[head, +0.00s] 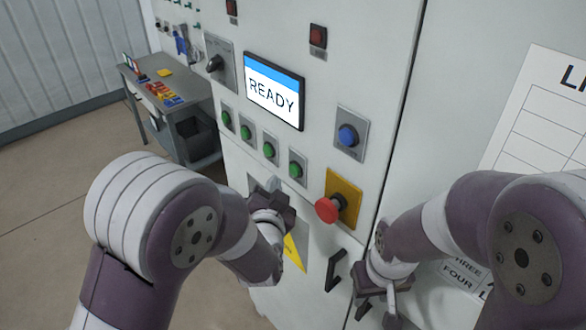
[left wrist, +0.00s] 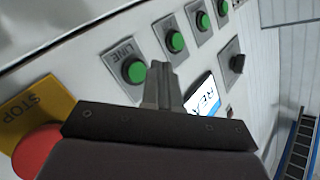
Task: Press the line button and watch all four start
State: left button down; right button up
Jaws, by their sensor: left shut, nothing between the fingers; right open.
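A row of several green buttons sits below the screen (head: 273,90), which reads READY. The green button labelled LINE (left wrist: 134,71) is beside my left fingertips in the left wrist view. It appears to be the button nearest the red stop in the head view (head: 296,169). My left gripper (head: 272,188) is shut and empty, just below that button in the head view; its shut fingers also show in the left wrist view (left wrist: 161,82). I cannot tell whether they touch the panel. My right gripper (head: 376,304) is open and low in front of the cabinet.
A red mushroom button (head: 327,209) on a yellow STOP plate (left wrist: 36,108) is close to my left gripper. A blue button (head: 348,135) and a rotary switch (head: 214,64) are on the panel. A grey workbench (head: 187,105) stands to the left, with open floor before it.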

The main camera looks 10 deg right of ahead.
aim_at(294, 170)
pick_arm(q)
jog(key=shift+w+d+f, duration=0.1)
jog(key=shift+w+d, duration=0.65)
pick_arm(e)
jog(key=shift+w, duration=0.2)
pick_arm(q)
jog(key=shift+s, duration=0.1)
pick_arm(e)
jog(key=shift+s, duration=0.1)
pick_arm(q)
jog(key=shift+d, duration=0.1)
dwell(1.1)
jog(key=shift+w+d, duration=0.25)
jog(key=shift+w, duration=0.1)
